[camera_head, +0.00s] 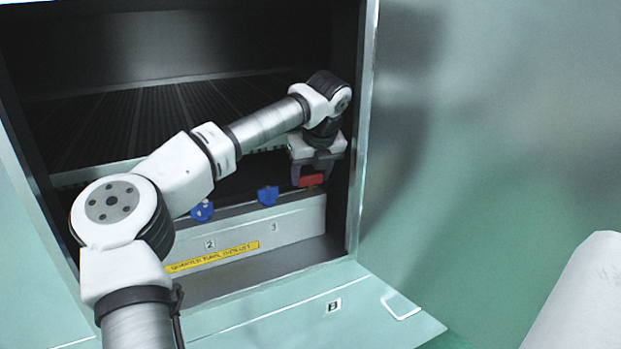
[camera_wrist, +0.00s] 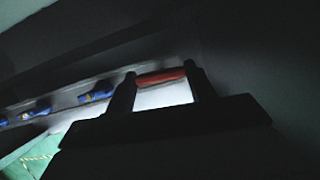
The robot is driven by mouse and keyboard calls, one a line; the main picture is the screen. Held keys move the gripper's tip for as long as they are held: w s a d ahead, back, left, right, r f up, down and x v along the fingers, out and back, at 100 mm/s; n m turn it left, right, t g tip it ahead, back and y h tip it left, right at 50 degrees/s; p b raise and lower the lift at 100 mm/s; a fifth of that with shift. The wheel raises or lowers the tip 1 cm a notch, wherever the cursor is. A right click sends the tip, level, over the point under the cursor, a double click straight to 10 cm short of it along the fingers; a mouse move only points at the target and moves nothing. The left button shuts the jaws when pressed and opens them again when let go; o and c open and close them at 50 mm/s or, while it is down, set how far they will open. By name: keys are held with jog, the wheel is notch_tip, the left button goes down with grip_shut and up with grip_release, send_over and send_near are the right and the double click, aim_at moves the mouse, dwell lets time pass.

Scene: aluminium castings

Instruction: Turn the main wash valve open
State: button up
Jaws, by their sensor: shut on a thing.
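A red valve handle (camera_head: 312,180) is at the right end of a row inside the open cabinet. Two blue handles stand left of it, one near the middle (camera_head: 268,196) and one further left (camera_head: 202,211). My gripper (camera_head: 311,174) is at the red handle, pointing down. In the wrist view the red handle (camera_wrist: 161,76) lies across between the two dark fingers of my gripper (camera_wrist: 158,83), and they are shut on it. The valve body under the red handle is mostly hidden. Blue handles also show at the left of the wrist view (camera_wrist: 97,92).
A grey panel (camera_head: 290,222) with number labels and a yellow text strip (camera_head: 213,257) is below the handles. The cabinet's right frame (camera_head: 360,140) is close beside my gripper. Dark slatted grating (camera_head: 130,115) lies behind. A lowered door flap (camera_head: 280,318) is in front.

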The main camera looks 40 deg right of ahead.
jog(key=shift+n, duration=0.6)
jog(key=o, duration=1)
